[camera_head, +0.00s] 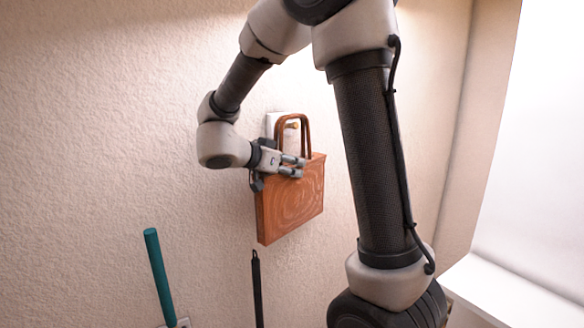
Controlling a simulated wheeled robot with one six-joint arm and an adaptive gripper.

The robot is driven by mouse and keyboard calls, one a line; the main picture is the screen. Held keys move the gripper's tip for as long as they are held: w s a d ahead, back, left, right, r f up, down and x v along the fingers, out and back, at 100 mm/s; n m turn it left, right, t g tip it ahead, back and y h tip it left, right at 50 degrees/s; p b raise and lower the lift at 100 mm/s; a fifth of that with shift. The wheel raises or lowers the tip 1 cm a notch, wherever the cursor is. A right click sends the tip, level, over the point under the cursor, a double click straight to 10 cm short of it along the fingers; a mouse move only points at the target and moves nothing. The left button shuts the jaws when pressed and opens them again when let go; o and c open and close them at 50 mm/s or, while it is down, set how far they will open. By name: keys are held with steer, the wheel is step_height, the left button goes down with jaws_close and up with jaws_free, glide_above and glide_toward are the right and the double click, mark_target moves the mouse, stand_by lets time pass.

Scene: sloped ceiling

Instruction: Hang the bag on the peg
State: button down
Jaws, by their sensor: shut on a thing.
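The bag (295,205) is brown with a swirled wood-like pattern and a stiff brown arched handle. It is upright, close in front of the wall. My gripper (292,167) is shut on the bag near its upper left part, below the handle. The peg (292,125) is a small brass-coloured knob on a white plate on the wall. It shows within the arch of the handle, just below its top. I cannot tell whether the handle rests on the peg or is only in front of it.
A teal stick (158,275) stands at the lower left. A thin black rod (257,290) stands below the bag. A white ledge (520,290) and a bright window area are at the right. The textured wall left of the bag is clear.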

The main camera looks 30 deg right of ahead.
steer(key=shift+w, duration=0.5)
steer(key=shift+w+f, duration=0.5)
steer(key=shift+w, duration=0.05)
